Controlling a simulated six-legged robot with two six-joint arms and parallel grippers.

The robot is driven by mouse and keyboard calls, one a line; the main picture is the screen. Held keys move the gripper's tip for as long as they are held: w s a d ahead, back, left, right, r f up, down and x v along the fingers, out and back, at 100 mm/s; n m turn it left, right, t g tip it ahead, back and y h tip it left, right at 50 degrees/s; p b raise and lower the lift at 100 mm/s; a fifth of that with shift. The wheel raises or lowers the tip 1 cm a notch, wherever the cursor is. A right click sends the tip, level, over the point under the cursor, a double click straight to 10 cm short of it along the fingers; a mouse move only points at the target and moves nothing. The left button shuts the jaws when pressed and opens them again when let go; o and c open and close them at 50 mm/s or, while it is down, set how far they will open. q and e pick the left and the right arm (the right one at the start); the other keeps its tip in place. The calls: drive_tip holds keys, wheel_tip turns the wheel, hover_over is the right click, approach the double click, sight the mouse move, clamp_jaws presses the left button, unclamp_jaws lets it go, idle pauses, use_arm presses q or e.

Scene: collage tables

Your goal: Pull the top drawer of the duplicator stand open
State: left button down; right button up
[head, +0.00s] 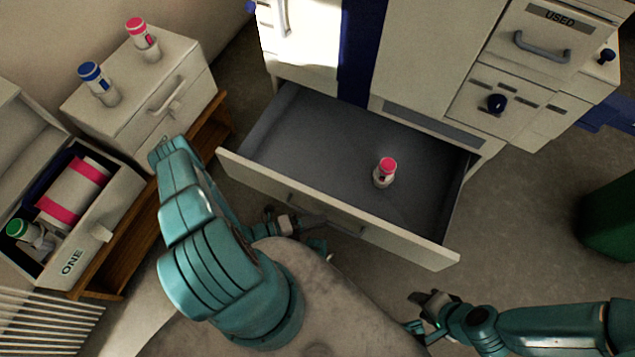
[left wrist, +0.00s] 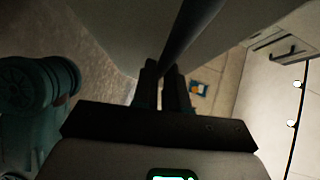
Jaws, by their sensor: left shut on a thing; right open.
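A wide drawer (head: 335,215) stands pulled far out of the large white cabinet (head: 425,60), which I take to be the duplicator stand. A white bottle with a pink cap (head: 385,173) stands inside it. My left gripper (head: 290,223) is at the drawer's front, shut on its handle (head: 345,229). In the left wrist view the fingers (left wrist: 162,90) close around a dark bar (left wrist: 190,35), the handle. The gripper partly hides the handle in the head view. My right gripper (head: 432,305) is open and empty, in front of the drawer's right corner and apart from it.
At left, a small white drawer unit (head: 140,85) carries a blue-capped bottle (head: 98,84) and a pink-capped bottle (head: 143,40). Below it, an open drawer marked ONE (head: 72,262) holds a green-capped bottle (head: 30,234). A green bin (head: 610,220) stands at right, with clear floor before it.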

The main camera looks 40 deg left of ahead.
use_arm(q)
drive_tip(key=shift+w+f, duration=0.1)
drive_tip(key=c, duration=1.4)
unclamp_jaws()
drive_tip(key=shift+o, duration=1.2)
drive_tip(key=v, duration=1.6)
drive_tip(key=shift+p, duration=0.45)
